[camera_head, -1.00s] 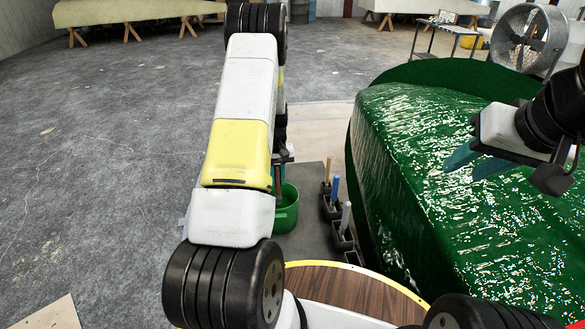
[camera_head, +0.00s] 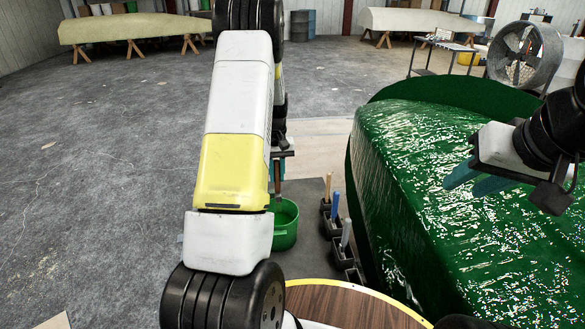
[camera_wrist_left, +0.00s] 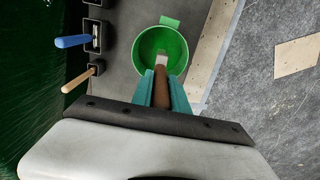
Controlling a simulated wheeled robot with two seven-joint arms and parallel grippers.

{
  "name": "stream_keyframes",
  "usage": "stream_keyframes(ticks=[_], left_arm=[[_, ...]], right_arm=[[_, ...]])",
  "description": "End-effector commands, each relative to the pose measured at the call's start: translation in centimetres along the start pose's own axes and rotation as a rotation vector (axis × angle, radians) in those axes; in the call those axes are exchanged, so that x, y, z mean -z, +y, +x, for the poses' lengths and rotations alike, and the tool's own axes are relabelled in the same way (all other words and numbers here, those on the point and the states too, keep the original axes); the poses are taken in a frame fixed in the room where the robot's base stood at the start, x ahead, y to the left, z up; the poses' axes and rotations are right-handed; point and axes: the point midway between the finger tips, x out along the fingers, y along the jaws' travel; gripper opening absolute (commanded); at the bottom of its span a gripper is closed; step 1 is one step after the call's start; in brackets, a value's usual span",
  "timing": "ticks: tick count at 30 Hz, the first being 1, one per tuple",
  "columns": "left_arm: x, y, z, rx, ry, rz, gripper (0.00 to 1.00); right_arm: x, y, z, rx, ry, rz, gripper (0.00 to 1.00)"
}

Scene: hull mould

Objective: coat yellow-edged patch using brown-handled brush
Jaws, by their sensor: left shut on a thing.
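My left gripper (camera_wrist_left: 161,85) is shut on the brown-handled brush (camera_wrist_left: 161,95), with its teal fingers on either side of the handle. The brush's pale end points toward the green bucket (camera_wrist_left: 150,50); I cannot tell whether it touches the contents. In the head view, the brush handle (camera_head: 277,178) hangs below the left gripper (camera_head: 281,153) at the bucket (camera_head: 285,235). My right gripper (camera_head: 477,180) is open and empty, above the glossy green hull mould (camera_head: 410,170). I cannot make out a yellow-edged patch on the mould's visible surface.
Brushes with tan (camera_head: 328,186), blue (camera_head: 336,203) and grey (camera_head: 346,233) handles stand in black holders between bucket and mould. A fan (camera_head: 525,55) and a cart (camera_head: 445,45) stand behind. Open concrete floor (camera_head: 100,180) lies at left.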

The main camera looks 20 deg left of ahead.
Motion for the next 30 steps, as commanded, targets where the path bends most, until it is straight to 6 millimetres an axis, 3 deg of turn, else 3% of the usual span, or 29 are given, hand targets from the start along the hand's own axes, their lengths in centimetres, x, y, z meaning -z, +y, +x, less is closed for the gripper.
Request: stream_keyframes(ticks=[12, 22, 30], left_arm=[[0.0, 0.0, -0.1, 0.0, 0.0, 0.0, 0.0], [0.0, 0.0, -2.8, -0.001, 0.001, -0.001, 0.0], [0.0, 0.0, -3.0, 0.0, 0.0, -0.001, 0.0]], right_arm=[[0.0, 0.0, 0.0, 0.0, 0.0, 0.0, 0.36], [0.0, 0.0, 0.0, 0.0, 0.0, 0.0, 0.36], [0.0, 0.0, 0.0, 0.0, 0.0, 0.0, 0.36]])
